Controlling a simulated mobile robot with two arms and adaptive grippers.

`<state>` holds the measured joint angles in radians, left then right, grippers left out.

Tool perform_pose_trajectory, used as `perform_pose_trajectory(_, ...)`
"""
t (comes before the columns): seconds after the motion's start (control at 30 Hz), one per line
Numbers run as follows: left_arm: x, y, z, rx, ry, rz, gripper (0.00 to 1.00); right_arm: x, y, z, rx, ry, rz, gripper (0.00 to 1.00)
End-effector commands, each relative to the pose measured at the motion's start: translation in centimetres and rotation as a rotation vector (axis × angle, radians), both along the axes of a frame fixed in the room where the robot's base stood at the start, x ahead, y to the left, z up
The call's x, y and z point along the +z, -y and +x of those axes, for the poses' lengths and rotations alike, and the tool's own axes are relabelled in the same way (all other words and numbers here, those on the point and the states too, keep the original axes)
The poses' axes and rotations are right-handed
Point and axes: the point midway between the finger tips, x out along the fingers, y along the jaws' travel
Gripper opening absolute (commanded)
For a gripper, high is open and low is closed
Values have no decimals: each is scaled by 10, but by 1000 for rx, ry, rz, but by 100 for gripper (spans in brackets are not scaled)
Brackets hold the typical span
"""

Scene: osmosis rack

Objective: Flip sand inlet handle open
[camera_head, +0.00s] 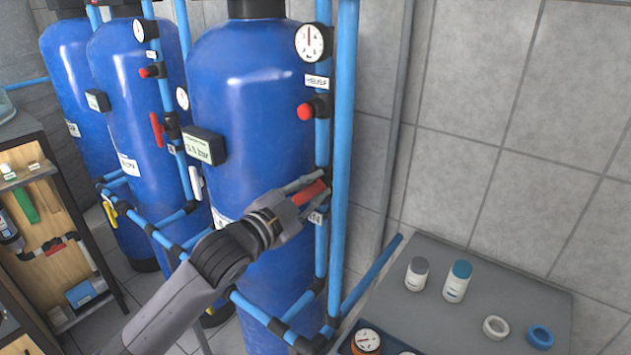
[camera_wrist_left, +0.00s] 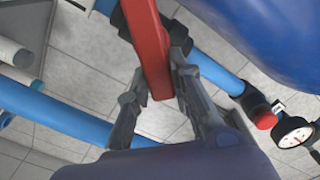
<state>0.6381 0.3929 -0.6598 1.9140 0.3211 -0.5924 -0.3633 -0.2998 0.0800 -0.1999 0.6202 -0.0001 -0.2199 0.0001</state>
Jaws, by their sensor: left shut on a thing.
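A red valve handle (camera_head: 310,192) sits on the blue vertical pipe in front of the nearest blue tank. In the head view it points left and slightly down from the pipe. My left gripper (camera_head: 303,191) reaches in from the lower left, its fingers at the handle. In the left wrist view the red handle (camera_wrist_left: 150,50) runs down between the two fingers (camera_wrist_left: 160,80), which are shut on its end. A label hangs just below the valve, partly hidden by the gripper. My right gripper is not in view.
Blue tanks (camera_head: 250,90) stand left of the pipe. A gauge (camera_head: 310,42) and a red knob (camera_head: 305,111) sit above the handle. A grey table (camera_head: 500,295) with bottles and rings is at lower right. A wooden cabinet (camera_head: 62,215) stands at left.

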Motion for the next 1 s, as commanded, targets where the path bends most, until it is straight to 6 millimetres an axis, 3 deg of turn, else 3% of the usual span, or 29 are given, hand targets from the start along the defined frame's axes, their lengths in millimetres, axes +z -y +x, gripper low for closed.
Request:
perform_pose_trajectory(0.03, 4, -1, 0, 0, -33, -38, 0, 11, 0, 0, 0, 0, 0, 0)
perform_pose_trajectory(0.4, 9, -9, 7, 1, -237, -319, 0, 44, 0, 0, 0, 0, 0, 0)
perform_pose_trajectory(1.0, 9, -18, 13, 1, -441, -603, 0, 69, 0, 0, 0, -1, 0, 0)
